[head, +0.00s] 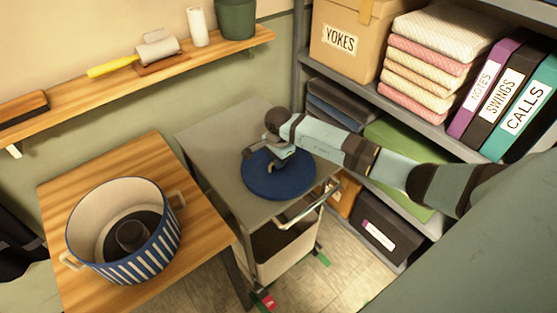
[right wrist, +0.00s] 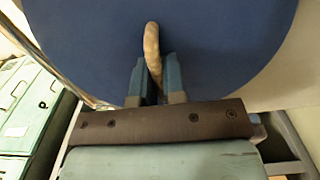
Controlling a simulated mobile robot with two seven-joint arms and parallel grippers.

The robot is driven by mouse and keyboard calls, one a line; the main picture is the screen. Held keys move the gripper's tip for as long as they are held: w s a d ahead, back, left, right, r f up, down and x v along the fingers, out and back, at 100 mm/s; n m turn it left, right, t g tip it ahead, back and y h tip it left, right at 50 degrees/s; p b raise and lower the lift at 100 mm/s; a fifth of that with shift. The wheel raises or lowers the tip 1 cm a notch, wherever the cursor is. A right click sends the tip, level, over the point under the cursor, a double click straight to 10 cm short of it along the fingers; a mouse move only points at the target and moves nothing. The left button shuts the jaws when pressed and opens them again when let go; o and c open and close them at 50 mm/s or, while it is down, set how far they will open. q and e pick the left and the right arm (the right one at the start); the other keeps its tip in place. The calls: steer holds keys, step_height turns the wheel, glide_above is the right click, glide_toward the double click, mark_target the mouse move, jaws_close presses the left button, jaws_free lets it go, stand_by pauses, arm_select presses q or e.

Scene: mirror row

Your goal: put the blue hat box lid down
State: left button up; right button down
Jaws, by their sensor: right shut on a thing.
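The blue hat box lid (head: 285,186) is a round, flat disc over the grey top of a trolley (head: 215,150). I cannot tell whether it rests on the top or hangs just above it. My right gripper (head: 280,154) is over the lid's middle. In the right wrist view the blue lid (right wrist: 80,40) fills the upper part, and my right gripper (right wrist: 157,78) is shut on its tan loop handle (right wrist: 152,45). The blue-and-white striped hat box (head: 145,247) stands open on a wooden table to the left, with a dark hat (head: 130,234) inside. My left gripper is out of view.
The wooden table (head: 75,192) stands left of the trolley. A wall shelf (head: 215,53) holds a brush, a roller and a green pot. At the right, a grey rack (head: 395,108) carries folded cloths, binders and boxes. The trolley top is bare behind and left of the lid.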

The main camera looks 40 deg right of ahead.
steer(key=c, duration=1.2)
jaws_free()
steer(key=shift+f, duration=0.1)
